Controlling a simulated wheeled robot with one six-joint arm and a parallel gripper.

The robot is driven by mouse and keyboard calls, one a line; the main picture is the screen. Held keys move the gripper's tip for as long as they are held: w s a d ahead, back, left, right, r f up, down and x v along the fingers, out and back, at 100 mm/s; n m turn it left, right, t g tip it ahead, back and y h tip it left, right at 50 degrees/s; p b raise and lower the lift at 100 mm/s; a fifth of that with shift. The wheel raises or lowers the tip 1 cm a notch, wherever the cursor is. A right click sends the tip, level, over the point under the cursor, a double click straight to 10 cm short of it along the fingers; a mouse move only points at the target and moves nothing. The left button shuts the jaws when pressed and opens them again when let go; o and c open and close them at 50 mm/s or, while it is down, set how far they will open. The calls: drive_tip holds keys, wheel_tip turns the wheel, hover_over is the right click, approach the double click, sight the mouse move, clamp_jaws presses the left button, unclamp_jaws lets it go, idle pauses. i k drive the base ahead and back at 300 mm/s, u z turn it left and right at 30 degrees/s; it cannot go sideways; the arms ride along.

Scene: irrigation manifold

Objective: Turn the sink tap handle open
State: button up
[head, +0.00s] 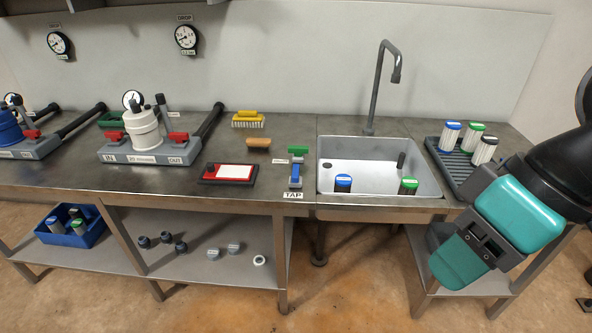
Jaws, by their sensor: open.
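The TAP label (293,195) lies on the front of the counter, just left of the sink. Right behind it is a small blue handle (296,171) on a grey base, pointing front to back. A green handle (298,150) lies crosswise just behind it, with a small label beside it. The grey gooseneck tap (376,85) rises behind the sink (432,188), and no water shows at its spout. My folded teal and black arm is at the right, over the counter's right end, well apart from the blue handle. I cannot make out my gripper's fingers.
Blue-capped (343,183) and green-capped (408,185) cartridges stand in the sink. More stand on a dark drain rack (447,173). Left of the handles are a red-framed panel (229,173), a wooden-backed brush (258,143), a yellow brush (247,118) and a filter manifold (150,155).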

sight(296, 166)
drive_tip(key=u, duration=0.35)
drive_tip(key=i, duration=1.15)
drive_tip(key=z, duration=0.3)
